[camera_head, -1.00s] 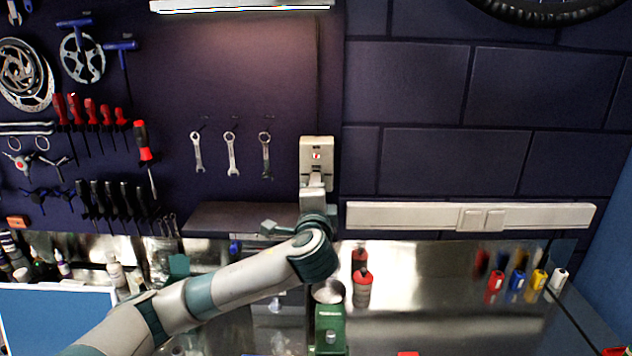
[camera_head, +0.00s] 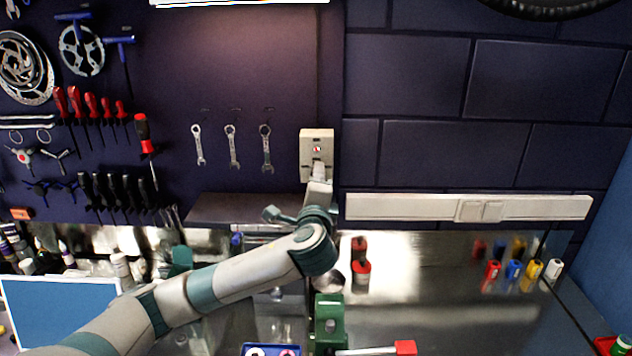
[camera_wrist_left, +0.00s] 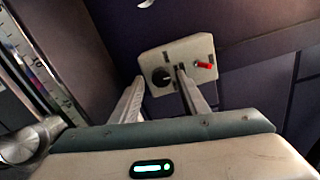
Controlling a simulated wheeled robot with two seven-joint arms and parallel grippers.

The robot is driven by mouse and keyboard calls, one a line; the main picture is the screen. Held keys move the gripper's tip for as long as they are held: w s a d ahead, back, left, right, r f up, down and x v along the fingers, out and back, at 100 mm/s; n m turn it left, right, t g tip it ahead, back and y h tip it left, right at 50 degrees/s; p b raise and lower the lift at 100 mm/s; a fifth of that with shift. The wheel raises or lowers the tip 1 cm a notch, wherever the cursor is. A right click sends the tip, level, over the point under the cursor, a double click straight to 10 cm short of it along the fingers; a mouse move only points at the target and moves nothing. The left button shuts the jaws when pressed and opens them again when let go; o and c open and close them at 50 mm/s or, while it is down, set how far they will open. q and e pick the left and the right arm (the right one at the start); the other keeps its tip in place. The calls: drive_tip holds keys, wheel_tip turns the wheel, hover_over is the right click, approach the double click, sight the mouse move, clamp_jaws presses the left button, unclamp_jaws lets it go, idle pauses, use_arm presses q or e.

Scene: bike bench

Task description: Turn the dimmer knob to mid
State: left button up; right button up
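The dimmer is a pale box (camera_head: 316,141) on the wall, right of the hanging wrenches, with a small red part on its face. My left gripper (camera_head: 319,172) is at the lower part of the box and hides the knob in the head view. In the left wrist view its two fingers (camera_wrist_left: 159,82) are apart, with the knob showing between their tips. Contact with the knob cannot be told. My right gripper is not in view.
A dark shelf (camera_head: 240,208) juts out left of my wrist. A white socket rail (camera_head: 400,206) runs along the wall to the right. Below are a green vise-like tool (camera_head: 329,325), a red bottle (camera_head: 361,272) and a blue-rimmed tray (camera_head: 270,350).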

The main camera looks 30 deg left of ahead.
use_arm(q)
drive_tip(key=shift+r, duration=0.1)
drive_tip(key=shift+b+v, duration=0.4)
drive_tip(key=shift+v, duration=0.4)
drive_tip(key=p+v, duration=0.2)
drive_tip(key=v, duration=1.3)
drive_tip(key=shift+s, duration=0.35)
drive_tip(key=shift+d, duration=0.2)
